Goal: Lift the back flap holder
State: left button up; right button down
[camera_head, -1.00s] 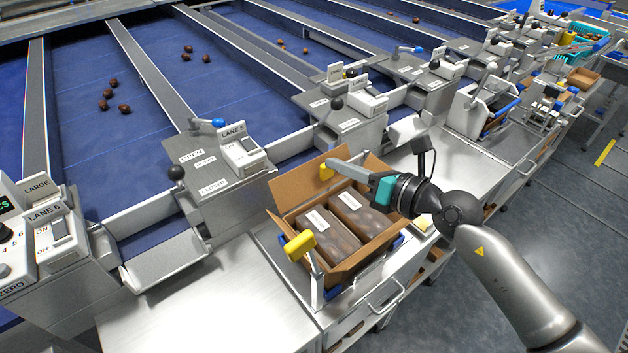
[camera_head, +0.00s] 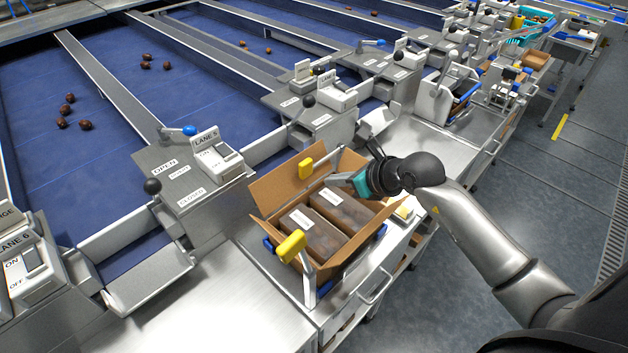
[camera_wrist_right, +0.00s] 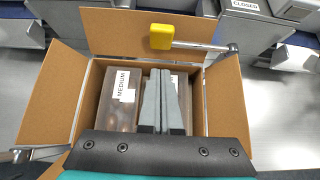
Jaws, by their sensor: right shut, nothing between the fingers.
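The back flap holder, an arm with a yellow pad (camera_head: 306,168), stands at the far side of the open cardboard box (camera_head: 345,268). In the right wrist view its yellow pad (camera_wrist_right: 162,37) lies at the far flap (camera_wrist_right: 110,30), and its metal rod runs right to a pivot. My right gripper (camera_head: 333,180) is shut and empty, over the box and apart from the pad. In the right wrist view the fingers (camera_wrist_right: 162,74) are together above the packs, partly hiding the right one. My left gripper is not in view.
A second yellow-padded holder (camera_head: 291,246) stands at the box's near side. Two labelled packs (camera_head: 312,232) lie inside the box. The Lane 5 control unit (camera_head: 215,160) is to the left. The steel bench (camera_head: 235,310) in front is clear.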

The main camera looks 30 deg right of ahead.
aim_at(306, 181)
jog(key=x, duration=0.8)
jog(key=shift+w+b, duration=0.1)
jog(key=shift+b, duration=0.25)
